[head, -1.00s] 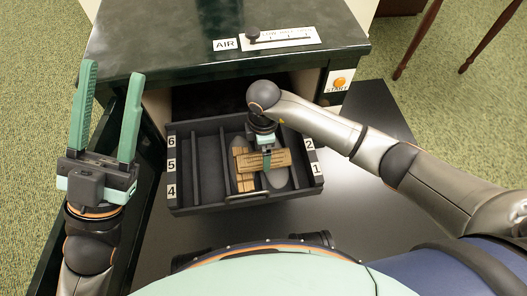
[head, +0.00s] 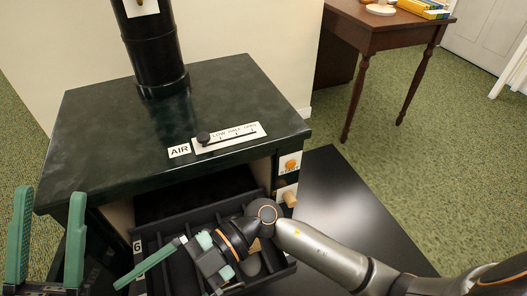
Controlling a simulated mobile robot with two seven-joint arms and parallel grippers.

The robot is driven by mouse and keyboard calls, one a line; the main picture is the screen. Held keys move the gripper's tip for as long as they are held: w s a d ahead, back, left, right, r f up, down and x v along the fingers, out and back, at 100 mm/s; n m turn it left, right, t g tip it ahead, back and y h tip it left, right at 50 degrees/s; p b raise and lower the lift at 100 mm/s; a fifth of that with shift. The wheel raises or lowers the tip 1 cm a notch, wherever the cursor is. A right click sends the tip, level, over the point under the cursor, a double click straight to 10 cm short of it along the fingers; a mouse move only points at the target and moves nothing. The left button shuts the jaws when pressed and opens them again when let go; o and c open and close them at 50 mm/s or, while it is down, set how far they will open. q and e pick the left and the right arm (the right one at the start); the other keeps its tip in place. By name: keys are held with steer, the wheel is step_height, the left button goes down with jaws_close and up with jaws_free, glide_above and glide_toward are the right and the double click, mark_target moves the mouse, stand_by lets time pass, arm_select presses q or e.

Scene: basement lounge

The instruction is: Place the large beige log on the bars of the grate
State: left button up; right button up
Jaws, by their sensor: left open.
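The black tray (head: 176,238) with dividers sticks out from the front of the dark green stove, with a 6 label at its left. A small beige patch (head: 254,246) shows in it behind my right wrist; I cannot tell whether it is the large log. My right gripper (head: 150,266) is over the tray, turned sideways, with one long green finger pointing left. Its other finger is not clear, and no log shows in it. My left gripper (head: 47,238) is open and empty at the left, fingers up, apart from the tray. I cannot make out which bars are the grate's.
The stove top (head: 130,115) carries a black pipe (head: 157,50) and an AIR slider (head: 225,137). An orange button (head: 290,165) and a wooden knob (head: 290,199) are on its front right. A brown table (head: 395,25) stands at the back right.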

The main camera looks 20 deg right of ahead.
steer(key=d+r+t+y, duration=0.45)
steer(key=r+y, duration=0.25)
steer(key=r, duration=0.4)
arm_select(q)
steer(key=shift+d+f, duration=0.1)
arm_select(e)
steer(key=w+d+r+m+t+h, duration=0.2)
steer(key=d+r+m+t+h, duration=0.1)
steer(key=d+m+t, duration=0.5)
steer(key=w+d+r+m+t+h, duration=0.2)
steer(key=d+r+m+t+h, duration=0.2)
steer(key=t, duration=1.1)
steer(key=d+m+h, duration=0.1)
steer(key=d+m, duration=0.2)
steer(key=d, duration=0.1)
steer(key=shift+w+d+m+h, duration=0.15)
steer(key=shift+w+m+h, duration=0.15)
steer(key=shift+w+m, duration=0.1)
